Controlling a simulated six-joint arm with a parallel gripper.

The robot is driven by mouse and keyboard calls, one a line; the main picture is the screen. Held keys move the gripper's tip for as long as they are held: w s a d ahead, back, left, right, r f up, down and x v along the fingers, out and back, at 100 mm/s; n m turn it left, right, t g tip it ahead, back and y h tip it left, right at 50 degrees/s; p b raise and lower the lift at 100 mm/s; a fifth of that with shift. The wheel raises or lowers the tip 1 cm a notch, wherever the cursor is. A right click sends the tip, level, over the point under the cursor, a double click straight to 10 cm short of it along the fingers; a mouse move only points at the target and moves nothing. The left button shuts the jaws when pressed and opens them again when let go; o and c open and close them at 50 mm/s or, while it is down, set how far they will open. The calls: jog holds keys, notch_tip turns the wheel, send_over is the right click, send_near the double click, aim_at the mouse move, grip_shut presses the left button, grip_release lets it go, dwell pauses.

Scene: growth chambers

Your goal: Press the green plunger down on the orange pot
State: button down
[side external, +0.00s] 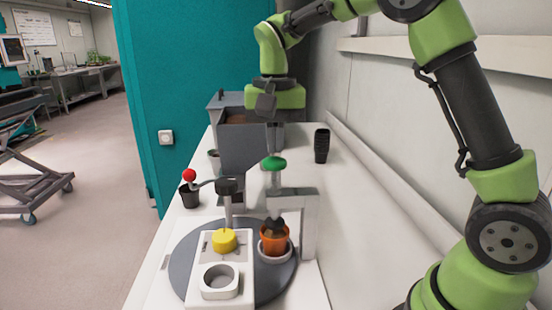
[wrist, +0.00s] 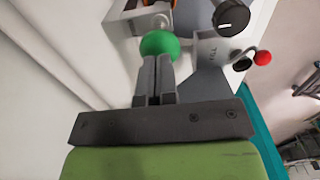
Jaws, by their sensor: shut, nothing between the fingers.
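The green plunger knob (side external: 273,163) tops a rod on a grey stand, above the orange pot (side external: 274,240). The pot holds brown soil and sits in a white saucer (side external: 262,256) on the dark turntable (side external: 182,258). A dark tamper head is at the soil in the pot. My gripper (side external: 271,148) is shut and points down just above the knob in the side view. In the wrist view the shut fingers (wrist: 155,62) reach to the green knob (wrist: 160,44); whether they touch it I cannot tell. Part of the orange pot (wrist: 158,4) shows at the top edge.
A white fixture with a yellow knob (side external: 224,240) stands left of the pot, with a black-capped post (side external: 229,187) behind it. Black stacked pots (side external: 321,146) stand at the back right. The right bench is clear.

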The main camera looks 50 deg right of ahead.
aim_at(275, 159)
jog(key=shift+f, duration=2)
notch_tip(275, 159, up, 9)
jog(key=shift+r, duration=0.55)
dwell(0.5)
